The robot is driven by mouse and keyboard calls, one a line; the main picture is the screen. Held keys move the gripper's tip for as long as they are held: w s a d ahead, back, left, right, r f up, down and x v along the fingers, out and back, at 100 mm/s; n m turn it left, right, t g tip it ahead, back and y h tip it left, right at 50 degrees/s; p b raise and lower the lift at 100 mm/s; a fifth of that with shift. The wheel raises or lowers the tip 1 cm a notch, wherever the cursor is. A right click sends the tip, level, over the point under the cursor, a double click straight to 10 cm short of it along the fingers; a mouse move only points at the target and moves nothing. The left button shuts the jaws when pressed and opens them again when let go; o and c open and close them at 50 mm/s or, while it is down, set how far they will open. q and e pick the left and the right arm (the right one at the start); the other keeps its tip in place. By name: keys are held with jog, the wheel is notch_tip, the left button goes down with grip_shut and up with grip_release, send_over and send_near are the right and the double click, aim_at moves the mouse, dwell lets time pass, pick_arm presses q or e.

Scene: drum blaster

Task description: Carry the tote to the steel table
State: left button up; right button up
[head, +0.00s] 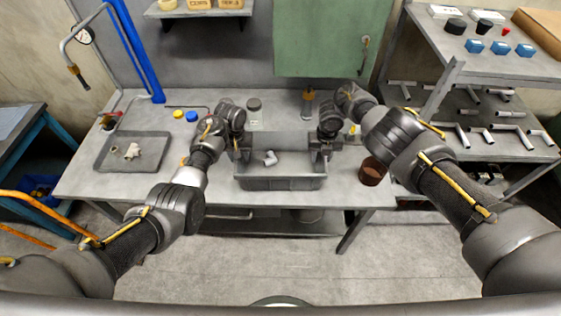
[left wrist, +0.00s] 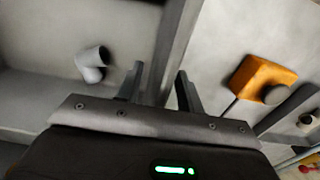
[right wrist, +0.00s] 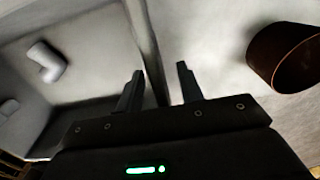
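The grey tote (head: 281,184) stands on the grey table (head: 345,192) in the middle of the head view. A white elbow pipe (head: 270,158) lies inside it, also visible in the left wrist view (left wrist: 92,62) and the right wrist view (right wrist: 46,60). My left gripper (head: 239,152) is at the tote's left wall, its open fingers (left wrist: 162,84) on either side of that wall. My right gripper (head: 321,154) is at the right wall, its open fingers (right wrist: 160,82) on either side of it. Gaps show beside the walls, so neither gripper appears clamped.
A dark tray (head: 132,152) with small pale parts lies left on the table. A brown cup (head: 372,171) stands close right of the tote. A jar (head: 254,113) and a yellow-topped item (head: 308,103) stand behind. A shelf rack (head: 480,120) with pipes is at right.

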pick_arm(q)
jog(key=shift+f, duration=0.15)
pick_arm(e)
jog(key=shift+f, duration=0.15)
pick_arm(q)
grip_shut()
pick_arm(e)
grip_shut()
